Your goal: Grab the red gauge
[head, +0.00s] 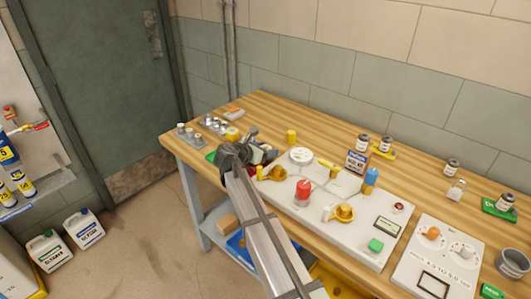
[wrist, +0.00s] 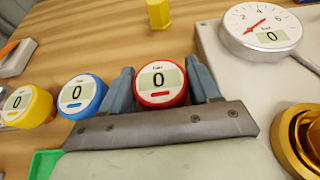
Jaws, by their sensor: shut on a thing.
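The red gauge (wrist: 160,84) is a round, red-rimmed dial with a white face and a "0" display. It sits between the two blue-grey fingers of my gripper (wrist: 162,68) in the wrist view, with one finger on each side. My gripper is shut on it. In the head view my gripper (head: 250,153) is over the left part of the workbench, beside the white panel; the arm largely hides the gauge there. I cannot tell whether the gauge touches the bench.
A blue gauge (wrist: 82,93) and a yellow gauge (wrist: 28,105) stand just left of my gripper. A white dial (wrist: 262,28) and a brass fitting (wrist: 300,140) are to the right on the panel. A yellow hexagonal piece (wrist: 158,13) stands beyond.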

